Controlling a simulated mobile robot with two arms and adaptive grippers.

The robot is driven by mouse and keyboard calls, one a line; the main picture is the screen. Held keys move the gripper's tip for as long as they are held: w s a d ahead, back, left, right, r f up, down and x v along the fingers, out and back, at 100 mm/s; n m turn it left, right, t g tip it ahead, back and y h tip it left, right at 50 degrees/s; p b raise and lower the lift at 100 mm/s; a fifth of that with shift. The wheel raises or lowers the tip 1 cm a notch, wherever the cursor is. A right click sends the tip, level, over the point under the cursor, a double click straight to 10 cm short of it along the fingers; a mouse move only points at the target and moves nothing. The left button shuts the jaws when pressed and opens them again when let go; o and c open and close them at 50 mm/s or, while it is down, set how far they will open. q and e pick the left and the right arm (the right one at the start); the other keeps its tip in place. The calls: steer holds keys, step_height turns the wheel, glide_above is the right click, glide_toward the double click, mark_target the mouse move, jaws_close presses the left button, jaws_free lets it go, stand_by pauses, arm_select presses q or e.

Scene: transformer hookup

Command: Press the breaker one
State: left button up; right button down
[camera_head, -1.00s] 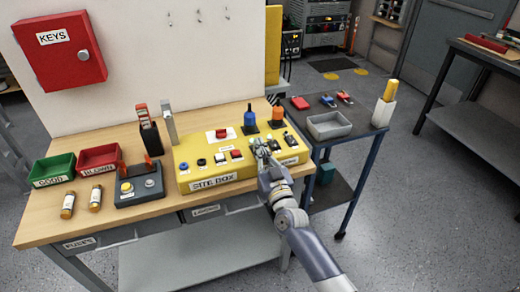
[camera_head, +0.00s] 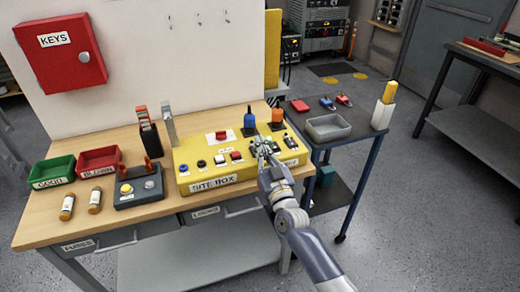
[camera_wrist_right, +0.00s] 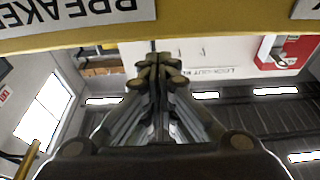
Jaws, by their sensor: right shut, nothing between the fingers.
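The yellow site box (camera_head: 208,180) sits on the right part of the wooden workbench. Buttons and plugs stand on its top, and a small dark switch (camera_head: 290,142) is near its right end. My right gripper (camera_head: 261,143) is shut and empty over the right part of the box, and it hides some of the controls there. I cannot tell whether it touches one. In the right wrist view, the shut fingers (camera_wrist_right: 157,65) are below a yellow edge with an upside-down label (camera_wrist_right: 80,12) that reads as part of "BREAKER". My left gripper is not in view.
A blue plug (camera_head: 249,121) and an orange plug (camera_head: 277,116) stand behind the gripper. A side cart with a grey tray (camera_head: 328,128) is to the right. Green and red bins (camera_head: 98,160), fuses and a dark two-button box (camera_head: 138,190) occupy the bench's left.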

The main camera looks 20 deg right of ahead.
arm_select(q)
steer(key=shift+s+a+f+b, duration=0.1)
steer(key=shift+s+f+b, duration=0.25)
steer(key=shift+b, duration=0.7)
arm_select(e)
steer(key=v, duration=1)
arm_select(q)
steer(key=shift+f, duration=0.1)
